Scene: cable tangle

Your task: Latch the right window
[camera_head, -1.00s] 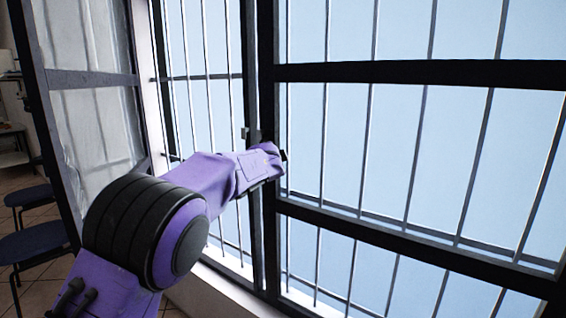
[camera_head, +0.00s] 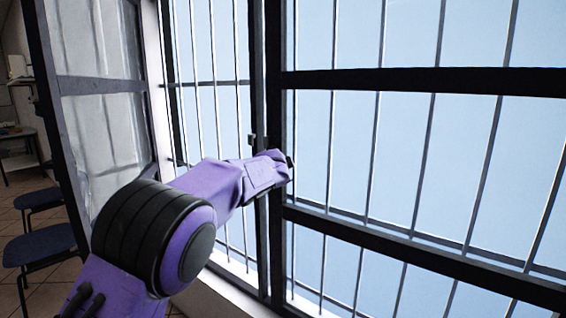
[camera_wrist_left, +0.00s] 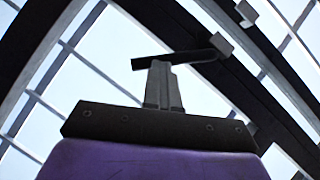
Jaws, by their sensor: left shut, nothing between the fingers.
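The right window (camera_head: 405,82) is a large dark-framed pane with a middle rail. Its left upright stands against the central post, and it looks closed. A dark latch handle (camera_wrist_left: 178,60) lies across the fingertips of my left gripper (camera_wrist_left: 162,72) in the left wrist view. The handle is bent, with a pale block at its right end beside the dark frame. The fingers are shut together just at the handle; I cannot tell whether they touch it. In the head view my purple left arm (camera_head: 215,183) reaches to the window's left upright, its wrist hiding the fingers. My right gripper is not in view.
The left window (camera_head: 100,120) stands swung open inward at the left. Thin vertical bars (camera_head: 329,160) run outside the panes. A small catch (camera_head: 252,140) shows on the central post above my wrist. Blue chairs (camera_head: 40,243) stand at lower left. A pale sill runs below.

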